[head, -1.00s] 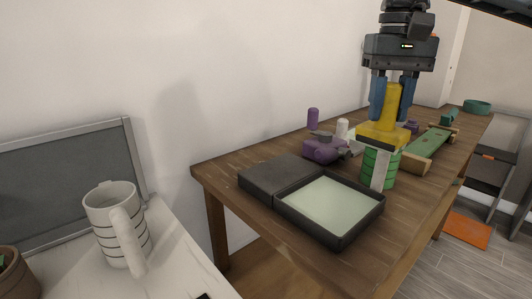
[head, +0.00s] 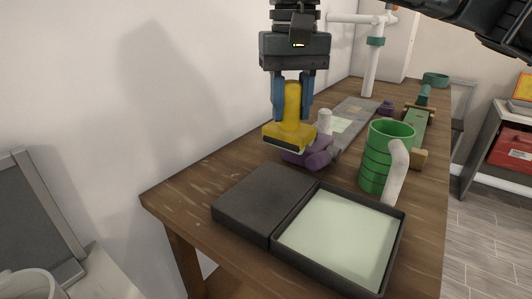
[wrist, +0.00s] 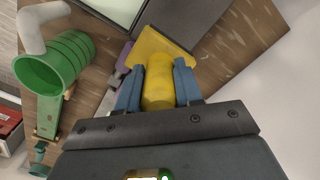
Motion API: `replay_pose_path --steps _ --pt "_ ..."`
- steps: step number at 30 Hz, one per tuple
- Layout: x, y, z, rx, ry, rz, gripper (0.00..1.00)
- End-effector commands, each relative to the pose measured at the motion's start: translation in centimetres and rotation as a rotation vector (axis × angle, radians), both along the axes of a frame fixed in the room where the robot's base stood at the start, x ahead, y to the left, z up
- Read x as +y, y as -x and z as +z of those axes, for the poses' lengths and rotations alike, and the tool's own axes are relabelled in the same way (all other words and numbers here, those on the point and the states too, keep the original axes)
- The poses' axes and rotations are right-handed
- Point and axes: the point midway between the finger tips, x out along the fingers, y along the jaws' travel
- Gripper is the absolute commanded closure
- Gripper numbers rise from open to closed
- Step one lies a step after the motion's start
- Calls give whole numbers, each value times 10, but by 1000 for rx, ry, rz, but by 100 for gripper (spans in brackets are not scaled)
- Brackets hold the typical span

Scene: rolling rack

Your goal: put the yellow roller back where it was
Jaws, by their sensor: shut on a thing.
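The yellow roller (head: 291,118) is upright, its thick handle at the top and its wide yellow head with a dark lower edge at the bottom. My gripper (head: 292,100) is shut on its handle, with a blue finger on each side. In the head view the roller hangs in front of a purple object (head: 317,152) and hides part of it. The wrist view also shows the roller (wrist: 160,80) between my blue fingers. I cannot tell how far its head is above the table. The roller's earlier place is not marked in these frames.
A wooden table (head: 195,187) holds an open black case (head: 265,200) with a pale green inside. To its right stand a green ribbed mug (head: 374,160) with a white handle and a long green piece (head: 417,130). A white pipe stand (head: 371,65) is behind. The table's left corner is bare.

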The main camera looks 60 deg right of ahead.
Motion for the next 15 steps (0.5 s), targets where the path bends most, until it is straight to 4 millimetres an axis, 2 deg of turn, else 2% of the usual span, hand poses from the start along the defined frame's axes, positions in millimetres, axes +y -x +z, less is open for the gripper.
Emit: replay_pose_path --steps 1,6,12,15 --pt "12 -2 -6 0 -1 7 98" --pt "39 -7 -23 1 -2 4 98" --pt "51 -9 -32 -1 -1 0 98" --pt "51 -9 -44 1 -3 -1 98"
